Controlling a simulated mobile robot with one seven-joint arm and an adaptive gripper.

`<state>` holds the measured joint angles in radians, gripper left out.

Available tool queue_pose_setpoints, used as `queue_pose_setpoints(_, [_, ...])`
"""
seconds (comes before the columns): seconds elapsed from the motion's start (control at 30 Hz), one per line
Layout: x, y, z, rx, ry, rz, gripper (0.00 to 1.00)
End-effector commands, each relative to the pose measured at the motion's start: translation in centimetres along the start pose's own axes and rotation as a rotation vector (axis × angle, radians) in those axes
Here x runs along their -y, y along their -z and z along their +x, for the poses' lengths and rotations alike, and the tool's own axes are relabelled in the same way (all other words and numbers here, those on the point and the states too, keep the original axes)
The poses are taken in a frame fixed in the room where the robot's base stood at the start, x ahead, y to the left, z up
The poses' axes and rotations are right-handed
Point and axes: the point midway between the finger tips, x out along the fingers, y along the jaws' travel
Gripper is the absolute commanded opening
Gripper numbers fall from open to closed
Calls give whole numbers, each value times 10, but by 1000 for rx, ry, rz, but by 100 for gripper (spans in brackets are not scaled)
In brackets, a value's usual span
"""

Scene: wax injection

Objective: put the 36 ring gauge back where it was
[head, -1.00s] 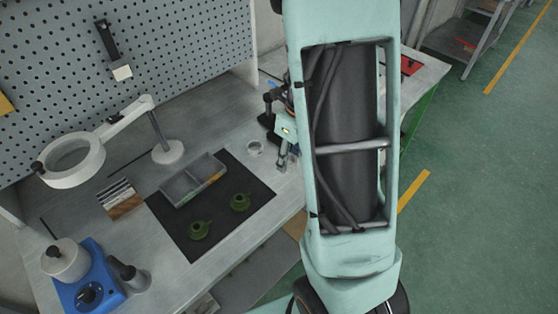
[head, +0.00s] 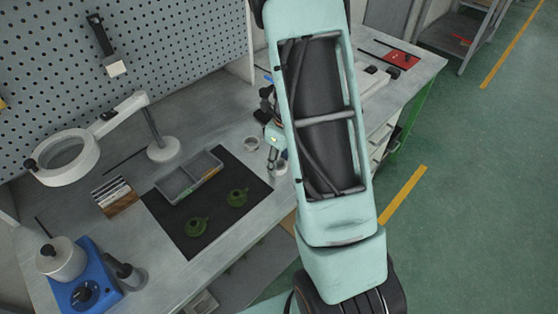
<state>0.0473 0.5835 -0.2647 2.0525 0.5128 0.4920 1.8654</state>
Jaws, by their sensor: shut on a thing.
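My gripper (head: 276,158) is low over the bench, just left of my arm, which partly hides it. It is shut on a small grey ring-like piece (head: 280,168), a ring gauge by its look. Its number is too small to read, and I cannot tell whether it touches the bench. Another pale ring (head: 251,143) lies on the bench just left of my gripper; no marking on it can be read.
A black mat (head: 215,230) bears a grey divided tray (head: 176,198) and two green pieces, one of them here (head: 196,226). A magnifier lamp (head: 66,160), a blue-based pot (head: 84,290) and a block of strips (head: 115,197) stand left. A red item (head: 402,60) lies at the far right end.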

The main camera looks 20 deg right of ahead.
Motion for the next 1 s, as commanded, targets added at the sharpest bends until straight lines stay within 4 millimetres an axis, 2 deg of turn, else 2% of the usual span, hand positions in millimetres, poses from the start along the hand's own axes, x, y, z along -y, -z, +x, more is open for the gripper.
queue_pose_setpoints(0.13, [0,1,4,0,0,0,8])
queue_pose_setpoints(0.17, [0,1,4,-1,0,1,39])
queue_pose_setpoints(0.3, [0,1,3,-1,0,0,55])
queue_pose_setpoints(0.67, [0,0,-2,0,0,0,56])
queue_pose_setpoints(0.77, [0,-1,-14,1,2,-2,56])
queue_pose_setpoints(1.0, [0,-1,-65,3,2,-2,56])
